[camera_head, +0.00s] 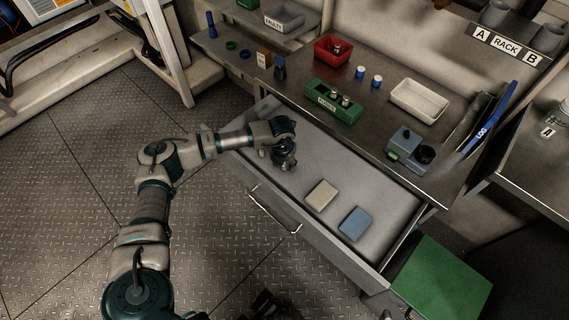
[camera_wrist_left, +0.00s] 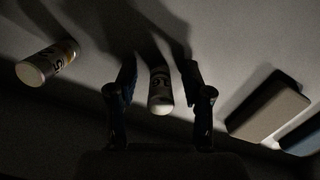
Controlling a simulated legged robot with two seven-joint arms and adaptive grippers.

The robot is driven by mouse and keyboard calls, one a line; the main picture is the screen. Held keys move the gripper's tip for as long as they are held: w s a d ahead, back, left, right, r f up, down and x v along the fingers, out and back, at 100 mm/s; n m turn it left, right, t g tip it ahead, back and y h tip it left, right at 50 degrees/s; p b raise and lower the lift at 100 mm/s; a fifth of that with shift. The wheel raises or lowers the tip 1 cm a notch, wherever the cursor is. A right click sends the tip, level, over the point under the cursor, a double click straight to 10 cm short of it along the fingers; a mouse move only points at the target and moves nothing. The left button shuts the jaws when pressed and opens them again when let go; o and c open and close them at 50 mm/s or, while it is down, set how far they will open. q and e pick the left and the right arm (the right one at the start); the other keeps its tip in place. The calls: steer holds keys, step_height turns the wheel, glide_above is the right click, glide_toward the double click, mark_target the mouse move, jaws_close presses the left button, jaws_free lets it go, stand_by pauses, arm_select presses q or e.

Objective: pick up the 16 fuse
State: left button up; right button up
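The 16 fuse (camera_wrist_left: 160,92) is a small pale cylinder with a dark band reading 16. It lies in the grey open drawer (camera_head: 345,165). In the left wrist view it sits between the two fingers of my left gripper (camera_wrist_left: 160,105), with a gap on each side. My left gripper (camera_head: 286,162) is low in the drawer's left part in the head view and hides the 16 fuse there. A second fuse (camera_wrist_left: 47,63), with a partly readable label, lies left of the fingers. A dark part at the head view's bottom edge may be my right gripper; its state is unclear.
A beige block (camera_head: 321,195) and a blue block (camera_head: 355,223) lie in the drawer's right part. On the worktop above stand a green fuse holder (camera_head: 326,103), a red bin (camera_head: 329,54), a white tray (camera_head: 420,101) and a blue-grey device (camera_head: 405,142). The drawer's middle is clear.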

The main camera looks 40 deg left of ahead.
arm_select(q)
steer(key=shift+d, duration=0.1)
steer(key=c, duration=0.8)
jaws_close()
